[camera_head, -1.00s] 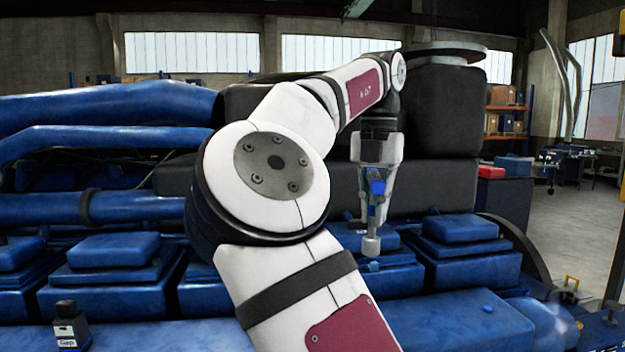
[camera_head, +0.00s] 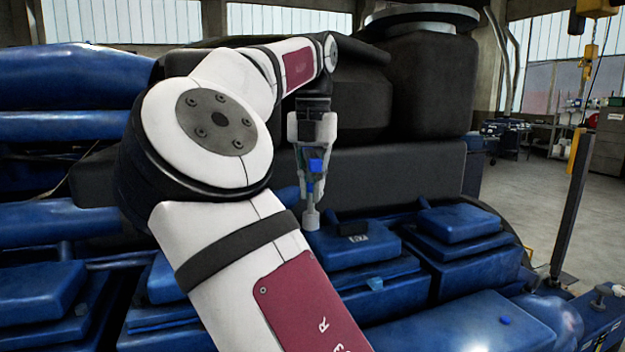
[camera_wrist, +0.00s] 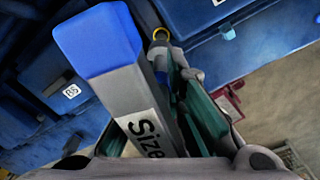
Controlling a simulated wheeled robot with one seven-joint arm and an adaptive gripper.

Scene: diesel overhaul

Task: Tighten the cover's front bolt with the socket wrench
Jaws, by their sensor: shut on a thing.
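My gripper (camera_head: 313,165) is shut on the socket wrench, which hangs upright with its pale socket end (camera_head: 311,220) down. In the wrist view the wrench (camera_wrist: 95,42) shows a blue end and a grey body lettered "Size", between the fingers. The blue cover (camera_head: 345,245) with a dark label plate lies below and right of the socket. A teal bolt (camera_head: 375,283) sits at its front edge; a teal bolt also shows in the wrist view (camera_wrist: 228,32). The socket is left of and above this bolt in the picture, apart from it. Whether the socket touches the cover's left side is unclear.
Similar blue covers stand on both sides, one at the right (camera_head: 460,222). A dark block (camera_head: 400,175) rises behind. A lower blue panel (camera_head: 460,325) with a small blue knob lies in front. Open floor (camera_head: 540,200) is at the right.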

